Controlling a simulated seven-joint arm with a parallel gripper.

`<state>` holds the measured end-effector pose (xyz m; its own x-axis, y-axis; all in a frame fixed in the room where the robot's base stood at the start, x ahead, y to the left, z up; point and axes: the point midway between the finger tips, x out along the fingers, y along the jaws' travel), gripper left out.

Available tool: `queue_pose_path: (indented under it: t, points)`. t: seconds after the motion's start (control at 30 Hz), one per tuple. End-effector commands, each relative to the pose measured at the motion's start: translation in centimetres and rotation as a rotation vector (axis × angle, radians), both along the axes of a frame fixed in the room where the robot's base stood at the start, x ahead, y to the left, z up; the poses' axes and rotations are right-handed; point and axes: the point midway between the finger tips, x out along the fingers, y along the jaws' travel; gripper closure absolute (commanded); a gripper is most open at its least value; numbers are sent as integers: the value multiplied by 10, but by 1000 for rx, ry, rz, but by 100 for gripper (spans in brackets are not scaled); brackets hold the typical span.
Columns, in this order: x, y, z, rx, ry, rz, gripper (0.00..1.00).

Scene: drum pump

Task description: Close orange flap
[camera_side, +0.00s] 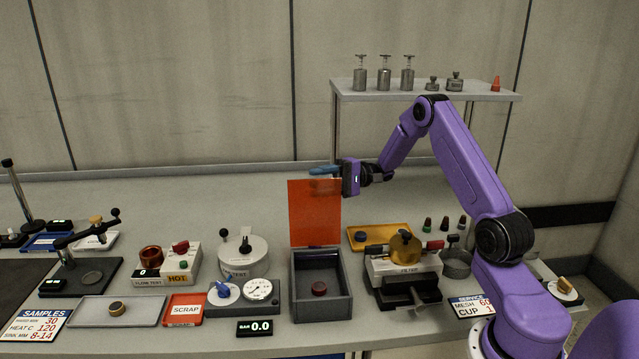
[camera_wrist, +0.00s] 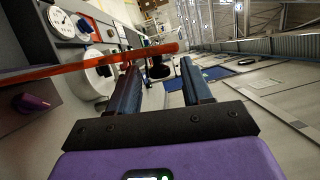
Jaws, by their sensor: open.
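The orange flap (camera_side: 314,215) stands upright at the back edge of an open grey box (camera_side: 322,305). In the wrist view the flap (camera_wrist: 70,68) shows nearly edge-on, as a band running from the left to just past my left finger. My gripper (camera_side: 313,171) is at the flap's top edge, with its blue fingers pointing left. In the wrist view my gripper (camera_wrist: 158,68) has its fingers apart, with nothing clearly held between them. The left fingertip lies close to the flap; I cannot tell whether they touch.
A dark red round piece (camera_side: 319,288) lies inside the box. A white-grey drum (camera_side: 243,255) and dials stand to its left. A filter unit (camera_side: 404,265) and yellow tray (camera_side: 370,238) stand to its right. A raised shelf (camera_side: 425,94) holds metal weights. The counter behind the flap is clear.

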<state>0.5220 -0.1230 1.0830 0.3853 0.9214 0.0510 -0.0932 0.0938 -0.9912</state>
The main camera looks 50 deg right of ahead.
Motion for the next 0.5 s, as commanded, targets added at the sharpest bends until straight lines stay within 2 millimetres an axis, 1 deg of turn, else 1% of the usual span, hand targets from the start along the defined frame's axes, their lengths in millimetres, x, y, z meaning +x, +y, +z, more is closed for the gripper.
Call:
queue_pose_path:
  t: [0.1, 0.33, 0.37, 0.4, 0.47, 0.5]
  points:
    - [1, 3, 0, 0, 0, 0, 51]
    - [1, 4, 0, 0, 0, 0, 51]
    - [1, 4, 0, 0, 0, 0, 61]
    - [1, 3, 0, 0, 0, 0, 74]
    - [1, 3, 0, 0, 0, 0, 93]
    - [1, 3, 0, 0, 0, 0, 100]
